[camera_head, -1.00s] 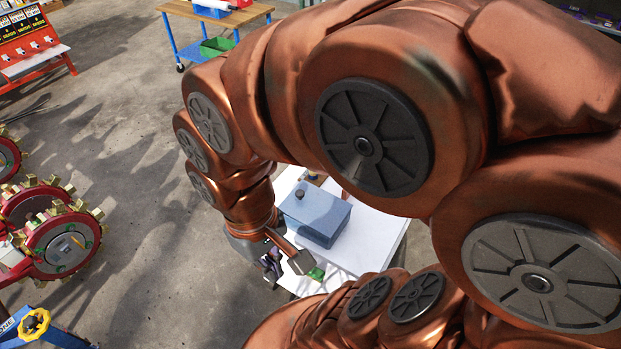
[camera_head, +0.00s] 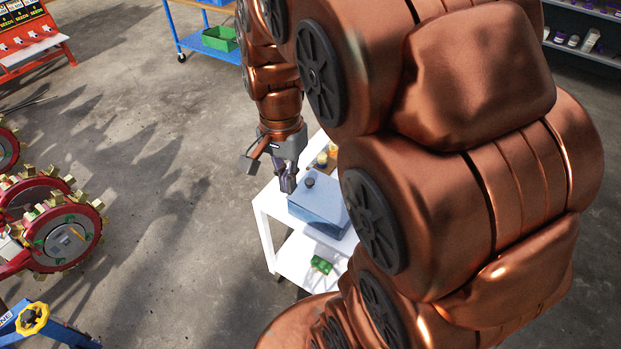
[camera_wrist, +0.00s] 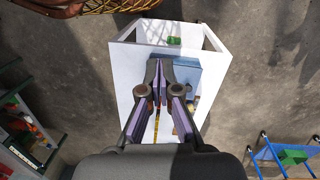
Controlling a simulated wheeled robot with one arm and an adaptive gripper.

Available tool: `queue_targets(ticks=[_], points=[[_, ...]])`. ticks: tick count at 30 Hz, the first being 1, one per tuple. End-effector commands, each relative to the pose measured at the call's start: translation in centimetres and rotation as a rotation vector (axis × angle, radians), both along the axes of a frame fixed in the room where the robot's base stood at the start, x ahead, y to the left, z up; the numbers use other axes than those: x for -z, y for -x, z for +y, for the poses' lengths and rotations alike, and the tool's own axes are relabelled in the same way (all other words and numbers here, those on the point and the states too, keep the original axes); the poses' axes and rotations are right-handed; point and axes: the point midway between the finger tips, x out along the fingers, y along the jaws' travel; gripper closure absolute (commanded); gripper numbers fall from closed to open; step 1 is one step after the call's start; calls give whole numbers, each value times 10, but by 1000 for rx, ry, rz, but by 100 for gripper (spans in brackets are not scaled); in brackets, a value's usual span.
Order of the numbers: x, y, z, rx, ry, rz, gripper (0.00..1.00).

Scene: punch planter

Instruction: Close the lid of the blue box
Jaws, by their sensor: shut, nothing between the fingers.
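The blue box (camera_head: 322,208) stands on a white table (camera_head: 264,222) in the head view. Its light blue top bears a dark round knob (camera_head: 309,182). The top looks flat and down on the box, but my arm covers the right side and I cannot tell if it is fully shut. My gripper (camera_head: 287,184) is shut and empty, pointing down at the box's left, close to the knob. In the wrist view, the blue box (camera_wrist: 189,72) lies partly behind my shut fingers (camera_wrist: 161,68). I cannot tell whether they touch it.
Small brown and yellow items (camera_head: 323,157) stand behind the box on the table. A green object (camera_head: 320,264) lies on a lower white surface. Red wheeled machinery (camera_head: 62,236) is at the left. A blue cart with a green bin (camera_head: 223,38) stands at the back. Floor left of the table is clear.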

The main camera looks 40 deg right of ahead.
Motion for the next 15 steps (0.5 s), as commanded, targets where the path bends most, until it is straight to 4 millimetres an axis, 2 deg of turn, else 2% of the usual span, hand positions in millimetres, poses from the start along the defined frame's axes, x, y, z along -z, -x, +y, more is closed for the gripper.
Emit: queue_targets(ticks=[1, 6, 15], points=[[9, -12, -10, 92, 9, -1, 100], [25, -49, -40, 413, 35, -6, 100], [63, -107, -101, 966, 71, -9, 100]])
